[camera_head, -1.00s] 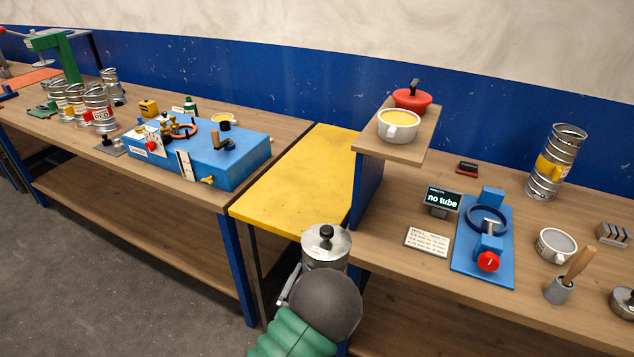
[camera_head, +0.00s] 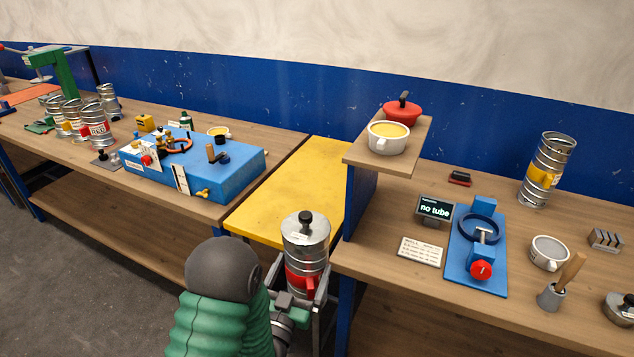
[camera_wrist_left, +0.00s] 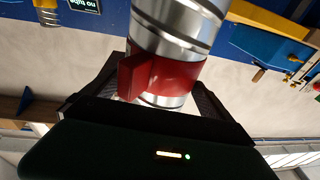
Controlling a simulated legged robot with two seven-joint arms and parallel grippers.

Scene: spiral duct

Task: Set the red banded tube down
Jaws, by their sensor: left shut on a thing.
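The red banded tube (camera_head: 306,248) is a ribbed silver tube with a red band low on it and a grey lid with a black knob on top. It stands upright in my left gripper (camera_head: 302,290), which is shut around it at the red band. In the left wrist view the jaws (camera_wrist_left: 155,100) close on the tube's red band (camera_wrist_left: 168,75). The tube is in front of the yellow table section, and its lower end is hidden by the gripper. My right gripper is not in view.
A yellow surface (camera_head: 300,195) lies clear between the left bench, with its blue machine (camera_head: 195,168), and the right bench. A raised wooden shelf (camera_head: 388,150) with a cup and red lid stands close right. The right bench holds a blue fixture (camera_head: 478,245) and a "no tube" display (camera_head: 435,209).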

